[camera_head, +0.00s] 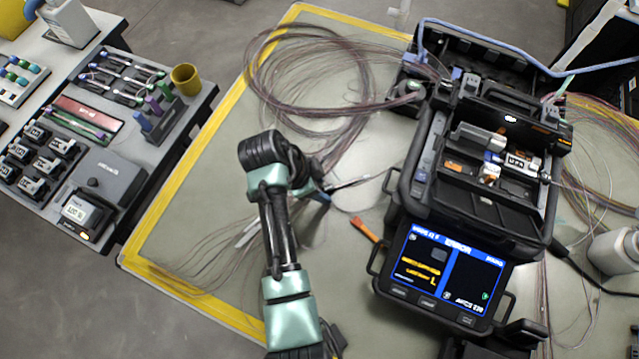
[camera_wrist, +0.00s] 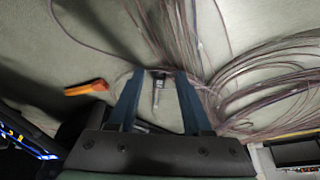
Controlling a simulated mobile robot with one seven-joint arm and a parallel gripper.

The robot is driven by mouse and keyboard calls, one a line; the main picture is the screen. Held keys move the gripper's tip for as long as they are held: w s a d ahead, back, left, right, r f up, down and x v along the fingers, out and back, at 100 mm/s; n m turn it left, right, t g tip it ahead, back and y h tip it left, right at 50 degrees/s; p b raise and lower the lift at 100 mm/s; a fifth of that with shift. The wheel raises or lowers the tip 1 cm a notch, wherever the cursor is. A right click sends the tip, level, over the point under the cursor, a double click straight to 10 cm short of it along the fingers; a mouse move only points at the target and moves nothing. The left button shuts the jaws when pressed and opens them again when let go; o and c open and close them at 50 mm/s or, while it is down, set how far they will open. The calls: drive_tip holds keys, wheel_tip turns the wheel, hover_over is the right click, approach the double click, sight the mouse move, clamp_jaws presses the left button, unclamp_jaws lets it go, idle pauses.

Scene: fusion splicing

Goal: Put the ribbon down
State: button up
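My gripper (camera_head: 320,193) is low over the grey-green mat, left of the splicer. In the wrist view its two blue fingers (camera_wrist: 160,76) stand apart. Thin brown-purple ribbon fibres (camera_wrist: 160,30) run down to the gap between the fingertips, and a small silver-and-dark piece (camera_wrist: 158,92) shows in that gap. No clear grip on either is visible. The ribbon fibres (camera_head: 335,155) also show beyond the gripper in the head view, joining a large loose coil (camera_head: 300,75). My arm hides part of them.
The black splicer (camera_head: 425,175) stands at right, its screen (camera_head: 447,272) lit with an error message. An orange-handled tool (camera_head: 366,230) lies before it, also in the wrist view (camera_wrist: 86,88). A side table (camera_head: 195,105) holds clamps and a yellow cup (camera_head: 186,79). The mat's left side (camera_head: 200,200) is mostly free.

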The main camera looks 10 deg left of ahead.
drive_tip(key=shift+r, duration=0.1)
drive_tip(key=v, duration=1.2)
drive_tip(key=w+r+n+t+y, duration=0.25)
drive_tip(key=w+r+t, duration=0.4)
drive_tip(key=r, duration=0.65)
drive_tip(key=w+r+n+t+y, duration=0.1)
drive_tip(key=w+r+n+t, duration=0.35)
drive_tip(key=w+r, duration=0.65)
drive_tip(key=s+d+r+n+t, duration=0.1)
drive_tip(key=s+d+r+t, duration=0.15)
drive_tip(key=r, duration=0.65)
drive_tip(key=s+d+r+n+t, duration=0.1)
drive_tip(key=s+r+t, duration=0.25)
drive_tip(key=r, duration=0.55)
drive_tip(key=s+d+r+n+t, duration=0.1)
drive_tip(key=s+r+t, duration=0.3)
drive_tip(key=r, duration=0.5)
drive_tip(key=s+d+r+n+t, duration=0.2)
drive_tip(key=s+d+r+t, duration=0.1)
drive_tip(key=s+r, duration=0.6)
drive_tip(key=shift+n+t+p, duration=0.3)
drive_tip(key=shift+t+p, duration=0.1)
drive_tip(key=shift+t, duration=0.3)
